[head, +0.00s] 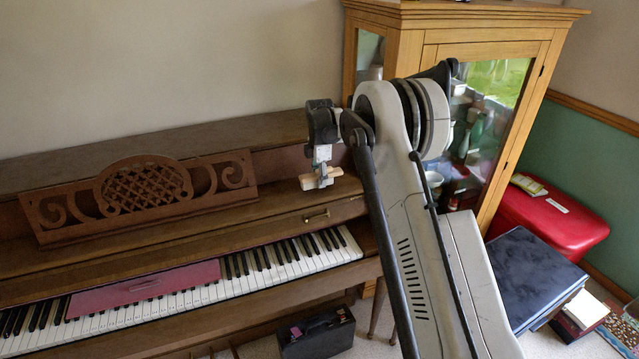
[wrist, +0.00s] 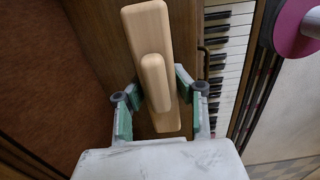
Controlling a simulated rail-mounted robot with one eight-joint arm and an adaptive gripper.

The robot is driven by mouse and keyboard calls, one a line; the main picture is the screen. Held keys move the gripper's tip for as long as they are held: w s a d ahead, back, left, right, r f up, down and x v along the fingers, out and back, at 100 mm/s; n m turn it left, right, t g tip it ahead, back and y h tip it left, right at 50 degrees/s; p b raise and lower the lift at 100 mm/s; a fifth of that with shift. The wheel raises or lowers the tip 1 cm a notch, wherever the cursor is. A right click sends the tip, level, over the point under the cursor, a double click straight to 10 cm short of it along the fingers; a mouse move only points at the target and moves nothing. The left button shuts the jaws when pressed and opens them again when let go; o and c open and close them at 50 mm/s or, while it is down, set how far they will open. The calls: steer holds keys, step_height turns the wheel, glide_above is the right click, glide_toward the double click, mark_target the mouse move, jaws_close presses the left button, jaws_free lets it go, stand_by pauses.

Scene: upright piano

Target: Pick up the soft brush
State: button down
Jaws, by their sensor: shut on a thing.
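The soft brush, a pale wooden block with a raised rounded grip, shows in the wrist view (wrist: 150,35) and, small, in the head view (head: 307,183). My gripper (head: 322,176) is shut on it above the right end of the piano. In the wrist view the green-padded fingers of my gripper (wrist: 158,100) stand on both sides of the raised grip. Bristles are not visible; the underside of the brush is hidden. The head view is too small to show how far the brush is from the wood below.
The brown piano (head: 180,230) has its keys exposed, with a dark pink strip (head: 145,288) across them. A carved music stand (head: 140,195) rises at left. A glass-front cabinet (head: 480,40) stands close behind my arm. A black case (head: 317,335) is below the keyboard.

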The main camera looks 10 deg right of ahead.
mark_target(317, 171)
steer(key=r, duration=0.2)
steer(key=a+r, duration=0.1)
steer(key=shift+s+a, duration=0.1)
steer(key=shift+s, duration=0.25)
steer(key=s+a+r, duration=0.5)
steer(key=a+r, duration=0.1)
steer(key=a, duration=0.3)
steer(key=shift+s+r, duration=0.1)
